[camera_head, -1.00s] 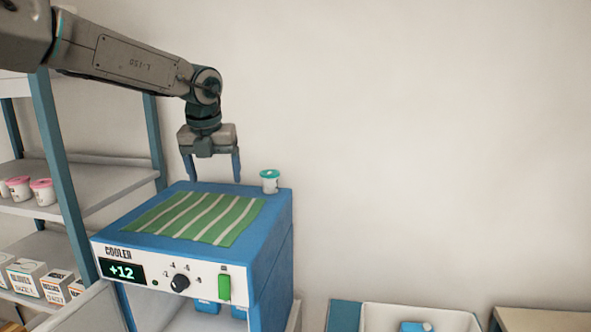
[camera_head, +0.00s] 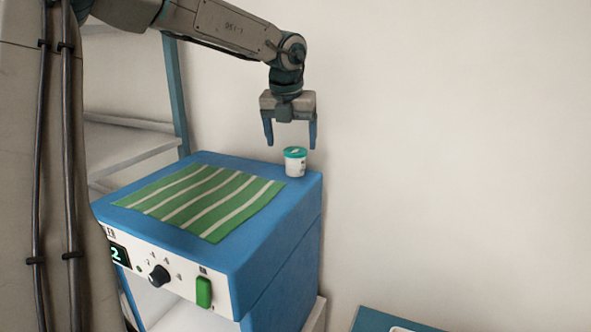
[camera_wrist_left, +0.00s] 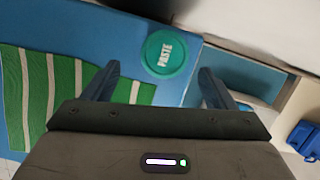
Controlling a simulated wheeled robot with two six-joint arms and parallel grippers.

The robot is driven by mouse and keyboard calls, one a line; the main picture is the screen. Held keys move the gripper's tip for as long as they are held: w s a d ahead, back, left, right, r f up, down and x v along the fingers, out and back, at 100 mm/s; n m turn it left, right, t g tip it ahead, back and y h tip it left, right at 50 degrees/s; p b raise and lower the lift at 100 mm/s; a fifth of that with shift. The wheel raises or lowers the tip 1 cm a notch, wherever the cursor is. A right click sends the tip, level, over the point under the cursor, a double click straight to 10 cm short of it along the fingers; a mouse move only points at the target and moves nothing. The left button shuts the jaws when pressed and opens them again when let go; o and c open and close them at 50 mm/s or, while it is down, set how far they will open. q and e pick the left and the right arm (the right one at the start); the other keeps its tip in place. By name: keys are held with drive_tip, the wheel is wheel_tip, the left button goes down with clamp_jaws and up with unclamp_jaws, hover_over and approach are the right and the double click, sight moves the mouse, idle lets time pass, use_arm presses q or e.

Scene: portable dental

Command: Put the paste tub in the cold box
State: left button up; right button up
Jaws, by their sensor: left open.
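The paste tub (camera_head: 295,164) is a small white cup with a teal lid. It stands upright on the back right corner of the blue cold box (camera_head: 272,221), which is labelled as a cooler in the earlier view. In the left wrist view the tub's lid (camera_wrist_left: 165,53) reads PASTE and shows ahead of and between the fingers. My left gripper (camera_head: 290,140) is open and empty, fingers pointing down, just above the tub. The cold box front is open below its control panel (camera_head: 165,270). My right gripper is not in view.
A green and white striped cloth (camera_head: 200,200) covers much of the cooler's top. A shelf unit (camera_head: 130,145) stands behind at left. A bin (camera_head: 385,320) shows at the bottom right. A plain wall rises behind the cooler.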

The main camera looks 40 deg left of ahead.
sight(295, 150)
use_arm(q)
drive_tip(key=w+f, duration=0.1)
drive_tip(key=f, duration=0.2)
drive_tip(key=shift+w+a, duration=0.15)
drive_tip(key=shift+w, duration=0.2)
drive_tip(key=p+x, duration=0.1)
drive_tip(key=x, duration=0.2)
drive_tip(key=shift+p, duration=0.4)
drive_tip(key=shift+w+a+f, duration=0.1)
drive_tip(key=shift+w+f, duration=0.1)
drive_tip(key=shift+f, duration=0.25)
drive_tip(key=shift+s+r, duration=0.1)
drive_tip(key=c, duration=1.1)
drive_tip(key=shift+c, duration=0.3)
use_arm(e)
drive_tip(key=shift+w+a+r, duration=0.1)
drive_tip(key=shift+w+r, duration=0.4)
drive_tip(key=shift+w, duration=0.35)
